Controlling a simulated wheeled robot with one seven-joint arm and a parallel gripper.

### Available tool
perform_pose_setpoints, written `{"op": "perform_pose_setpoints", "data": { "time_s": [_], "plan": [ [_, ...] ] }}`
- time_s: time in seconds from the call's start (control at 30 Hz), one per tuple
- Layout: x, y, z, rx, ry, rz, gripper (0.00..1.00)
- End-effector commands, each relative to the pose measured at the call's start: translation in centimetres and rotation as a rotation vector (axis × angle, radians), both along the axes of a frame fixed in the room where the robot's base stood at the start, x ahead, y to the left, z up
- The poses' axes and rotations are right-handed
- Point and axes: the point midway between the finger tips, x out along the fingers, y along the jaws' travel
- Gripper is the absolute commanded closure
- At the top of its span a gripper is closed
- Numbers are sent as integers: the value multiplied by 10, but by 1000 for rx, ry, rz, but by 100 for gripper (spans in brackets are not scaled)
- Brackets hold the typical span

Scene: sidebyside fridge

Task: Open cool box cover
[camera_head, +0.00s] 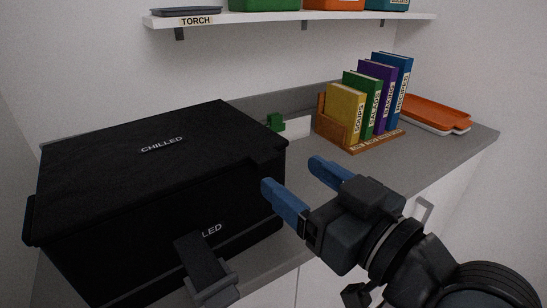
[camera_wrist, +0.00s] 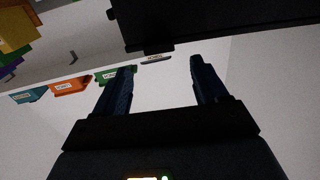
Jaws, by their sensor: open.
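The black cool box (camera_head: 215,190) stands on the grey counter at the left in the head view. Its cover (camera_head: 165,165), marked CHILLED, lies flat on top and looks shut. A dark latch or handle (camera_head: 205,268) sticks out low at its front. My gripper (camera_head: 290,175) is open and empty, its two blue fingers pointing toward the box's right front corner. It looks apart from the box, though the nearer finger's gap to it is hard to judge. In the wrist view, the fingers (camera_wrist: 158,75) are spread, with a black edge of the box (camera_wrist: 215,22) beyond them.
A wooden rack (camera_head: 350,147) with several coloured books (camera_head: 365,100) stands to the right on the counter (camera_head: 285,242). Orange and white trays (camera_head: 435,112) lie at the far right. A shelf (camera_head: 300,17) with bins hangs above.

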Motion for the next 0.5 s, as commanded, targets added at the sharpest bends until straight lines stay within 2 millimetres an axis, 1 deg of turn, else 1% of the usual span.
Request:
{"op": "perform_pose_setpoints", "data": {
  "time_s": [0.1,0.23,0.33,0.5],
  "plan": [
    [15,14,2,1,1,2,28],
    [30,25,2,2,1,0,28],
    [37,31,1,1,1,0,28],
    [42,35,0,1,0,-1,28]
  ]
}}
